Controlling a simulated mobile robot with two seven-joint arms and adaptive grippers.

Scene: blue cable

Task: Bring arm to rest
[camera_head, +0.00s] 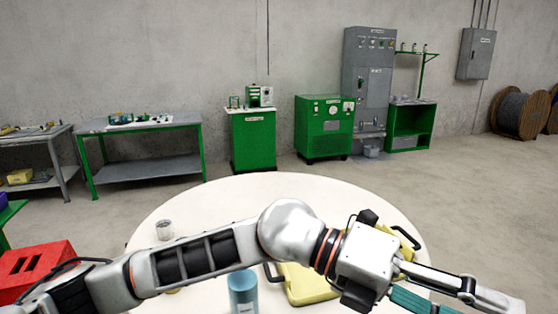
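My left arm reaches in from the left across the near part of the round table. My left gripper (478,296) points to the lower right, over the table's right edge. One long silver finger shows clearly. A teal part (418,301) lies just below it and runs out of the bottom of the picture; I cannot tell whether it is held or what it is. The gripper's opening is not clear. My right gripper is not in view. No blue cable can be made out.
The round white table (285,190) holds a yellow case (312,285), partly hidden by my arm, a blue cylinder (243,291) and a small clear jar (164,230). A red box (35,268) stands at left. The table's far part is clear.

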